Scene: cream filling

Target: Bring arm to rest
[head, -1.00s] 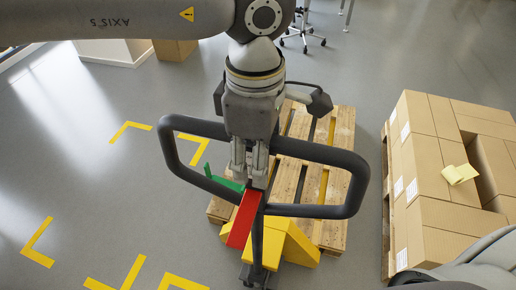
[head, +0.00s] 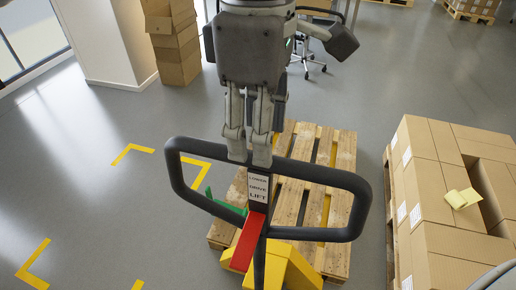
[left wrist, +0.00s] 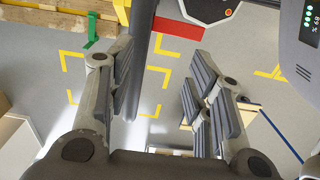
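My left gripper (head: 249,158) points down in front of the upper bar of the pallet jack's black loop handle (head: 350,180) in the head view. In the left wrist view, its two fingers (left wrist: 163,88) stand apart with floor showing between them, so it is open and holds nothing. The black handle bar (left wrist: 141,45) runs close beside the left finger there; I cannot tell whether they touch. A label reading LOWER, DRIVE, LIFT (head: 258,188) shows just below the fingertips. The jack has a red lever (head: 247,243) and yellow body (head: 291,268). My right gripper is out of view.
A wooden pallet (head: 335,200) lies behind the jack. Stacked cartons (head: 432,195) stand at the right. Yellow floor marks (head: 133,152) lie on open floor at the left. More cartons (head: 175,45) stand by a white pillar (head: 112,40), and an office chair (head: 308,62) is at the back.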

